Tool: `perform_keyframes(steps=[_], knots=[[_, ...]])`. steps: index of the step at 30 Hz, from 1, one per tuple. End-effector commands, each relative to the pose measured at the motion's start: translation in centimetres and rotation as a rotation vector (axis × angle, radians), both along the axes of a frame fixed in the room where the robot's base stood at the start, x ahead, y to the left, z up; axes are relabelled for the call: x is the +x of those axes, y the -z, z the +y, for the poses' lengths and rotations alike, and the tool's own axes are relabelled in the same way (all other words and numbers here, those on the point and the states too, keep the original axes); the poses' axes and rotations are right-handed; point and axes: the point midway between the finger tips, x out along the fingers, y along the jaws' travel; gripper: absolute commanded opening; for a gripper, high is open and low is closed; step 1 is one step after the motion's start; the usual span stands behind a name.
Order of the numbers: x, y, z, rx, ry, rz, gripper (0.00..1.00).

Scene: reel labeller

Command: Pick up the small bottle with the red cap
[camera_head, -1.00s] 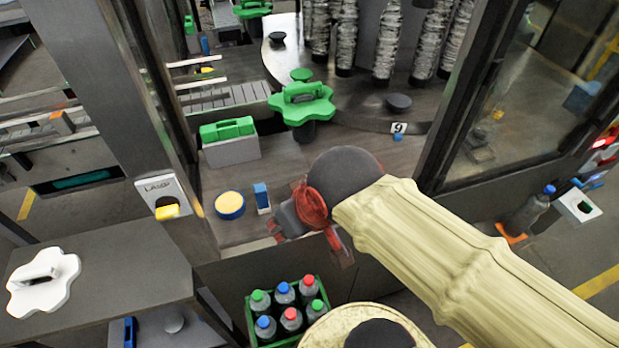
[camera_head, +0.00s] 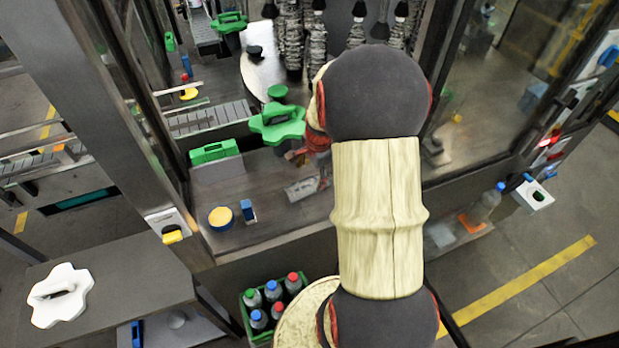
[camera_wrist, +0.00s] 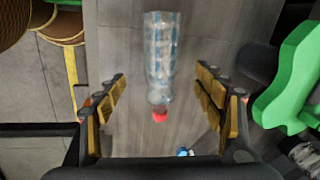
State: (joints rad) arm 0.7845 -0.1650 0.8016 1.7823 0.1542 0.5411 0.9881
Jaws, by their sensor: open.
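A small clear bottle (camera_wrist: 161,50) with a red cap (camera_wrist: 160,115) shows in the wrist view over a grey surface, its cap toward my palm. Whether it stands or lies is hard to tell. My gripper (camera_wrist: 162,80) is open, with yellow-padded fingers left and right of the bottle and visible gaps on both sides. No contact shows.
A green crate (camera_head: 247,333) holds several bottles with green, blue and red caps. A yellow-topped blue disc (camera_head: 220,217) and a small blue-and-white block (camera_head: 247,210) lie on the machine's ledge. A green lobed knob (camera_head: 278,123) stands behind; a glass panel (camera_head: 480,100) is at right.

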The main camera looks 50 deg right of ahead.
Motion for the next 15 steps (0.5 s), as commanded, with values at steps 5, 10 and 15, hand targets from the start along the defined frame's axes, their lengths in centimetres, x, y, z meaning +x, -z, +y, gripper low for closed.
perform_keyframes(steps=[5, 10, 15], knots=[[-0.5, 1.8, -1.0, 0.016, 0.061, 0.005, 0.7], [0.0, 3.4, -1.1, 0.014, 0.059, 0.003, 0.7], [0.4, 4.7, -1.1, 0.015, 0.057, 0.004, 0.7]])
